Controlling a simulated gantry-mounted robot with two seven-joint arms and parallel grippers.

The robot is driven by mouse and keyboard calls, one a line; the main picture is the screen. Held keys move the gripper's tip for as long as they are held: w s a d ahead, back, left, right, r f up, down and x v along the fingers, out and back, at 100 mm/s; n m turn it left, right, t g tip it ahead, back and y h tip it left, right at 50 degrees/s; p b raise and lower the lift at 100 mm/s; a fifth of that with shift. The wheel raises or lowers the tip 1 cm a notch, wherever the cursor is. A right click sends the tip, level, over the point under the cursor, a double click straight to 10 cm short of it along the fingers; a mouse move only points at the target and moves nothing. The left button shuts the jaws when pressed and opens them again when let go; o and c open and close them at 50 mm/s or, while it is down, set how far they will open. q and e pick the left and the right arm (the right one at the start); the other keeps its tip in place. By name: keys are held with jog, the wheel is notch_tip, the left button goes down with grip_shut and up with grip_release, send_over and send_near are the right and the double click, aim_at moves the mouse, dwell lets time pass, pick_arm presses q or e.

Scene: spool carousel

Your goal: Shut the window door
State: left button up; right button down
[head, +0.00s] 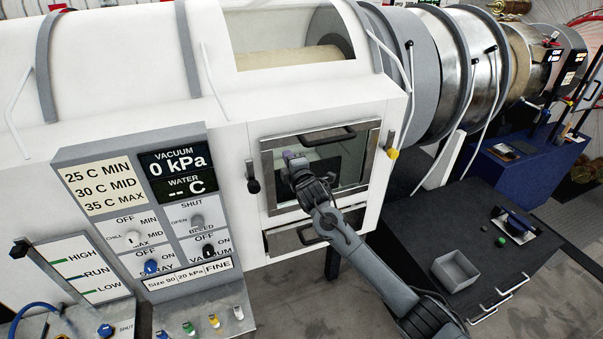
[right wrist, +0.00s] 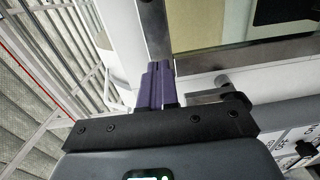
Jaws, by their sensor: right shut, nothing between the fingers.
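The window door (head: 370,140) is a metal-framed glass pane with a dark bar handle (head: 328,136) along its top, on the front of the white machine. I cannot tell whether it stands slightly ajar. My right gripper (head: 292,157) is in front of the pane's left part, its fingers shut and empty. In the right wrist view the purple fingers (right wrist: 157,85) are beside the door's dark frame edge (right wrist: 155,30); contact is unclear. My right arm hides the door's lower middle. My left gripper is not in view.
A black-knobbed lever (head: 253,186) is left of the door and a yellow-tipped one (head: 392,153) right of it. A drawer (head: 280,240) is below. The control panel (head: 150,215) stands left. A grey bin (head: 455,270) sits on the dark table at right.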

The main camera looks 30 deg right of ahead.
jog(key=b+v, duration=0.2)
jog(key=v, duration=0.5)
jog(key=s+a+f+g, duration=0.1)
jog(key=s+f, duration=0.2)
jog(key=f, duration=0.4)
jog(key=s+a+f+g, duration=0.1)
jog(key=s+f, duration=0.1)
jog(key=f, duration=0.5)
jog(key=s+a+f+g+y+p, duration=0.25)
jog(key=s+a+f, duration=0.35)
jog(key=s+f, duration=0.65)
jog(key=s+a+f+m+g+y, duration=0.1)
jog(key=s+a+m+g, duration=0.1)
jog(key=s, duration=0.6)
jog(key=s+a+f+m+g, duration=0.1)
jog(key=s+a+m+g, duration=0.15)
jog(key=s, duration=0.45)
jog(key=s+r+m+g+p, duration=0.1)
jog(key=s+r+m+g, duration=0.3)
jog(key=s+m, duration=0.5)
jog(key=s+r, duration=0.1)
jog(key=s, duration=0.2)
jog(key=shift+s+a+r+g, duration=0.25)
jog(key=shift+a+r+g, duration=0.05)
jog(key=shift+a+r, duration=0.1)
